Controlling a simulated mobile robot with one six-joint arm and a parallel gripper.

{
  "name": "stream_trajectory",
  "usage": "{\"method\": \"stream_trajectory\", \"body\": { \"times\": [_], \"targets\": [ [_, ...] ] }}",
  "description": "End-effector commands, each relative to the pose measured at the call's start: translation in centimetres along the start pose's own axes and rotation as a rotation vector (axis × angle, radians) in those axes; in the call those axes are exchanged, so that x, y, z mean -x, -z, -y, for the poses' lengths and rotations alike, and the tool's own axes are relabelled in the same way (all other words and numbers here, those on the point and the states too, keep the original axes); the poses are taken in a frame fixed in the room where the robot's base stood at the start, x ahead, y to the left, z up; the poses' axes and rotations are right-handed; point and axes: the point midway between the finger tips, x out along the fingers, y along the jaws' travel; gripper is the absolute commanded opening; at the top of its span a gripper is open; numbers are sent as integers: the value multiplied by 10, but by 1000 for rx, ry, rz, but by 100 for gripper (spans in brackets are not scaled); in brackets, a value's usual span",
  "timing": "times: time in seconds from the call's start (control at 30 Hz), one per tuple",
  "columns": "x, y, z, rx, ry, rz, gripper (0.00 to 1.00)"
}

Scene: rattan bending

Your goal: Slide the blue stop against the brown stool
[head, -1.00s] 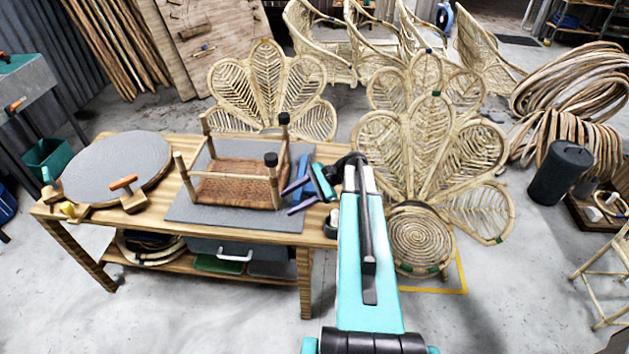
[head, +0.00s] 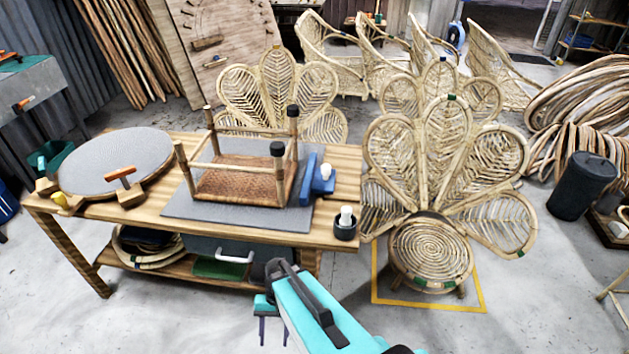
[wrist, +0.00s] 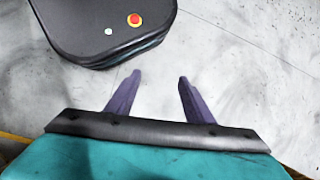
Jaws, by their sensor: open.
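The brown stool (head: 232,185) has a woven panel and black-capped legs, and lies on the grey mat (head: 190,203) on the workbench. The blue stop (head: 309,180) has an upright plate and a white knob (head: 326,171). It stands right of the stool, its plate close beside the stool's right side; I cannot tell whether they touch. My gripper (head: 273,342) is in front of the bench, below its top, pointing down, apart from both. In the wrist view my gripper (wrist: 160,77) has its purple fingers spread, with nothing between them. The wrist view shows neither stop nor stool.
A dark cup with a white item (head: 345,224) stands at the bench's right front corner. A round grey disc (head: 115,160) and an orange-handled tool (head: 124,184) are at the left. A peacock chair (head: 432,250) stands right of the bench. The floor before the bench is clear.

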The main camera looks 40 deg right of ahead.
Motion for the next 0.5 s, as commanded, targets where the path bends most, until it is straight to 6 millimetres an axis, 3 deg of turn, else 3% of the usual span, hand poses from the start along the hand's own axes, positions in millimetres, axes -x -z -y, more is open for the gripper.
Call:
{"method": "stream_trajectory", "body": {
  "times": [0.03,0.2,0.33,0.5],
  "targets": [
    [-31,-6,-7,51,-44,7,48],
    [-93,-23,-30,226,-184,21,48],
    [-129,-34,-48,348,-276,36,48],
    [-154,-43,-64,459,-354,50,48]
  ]
}}
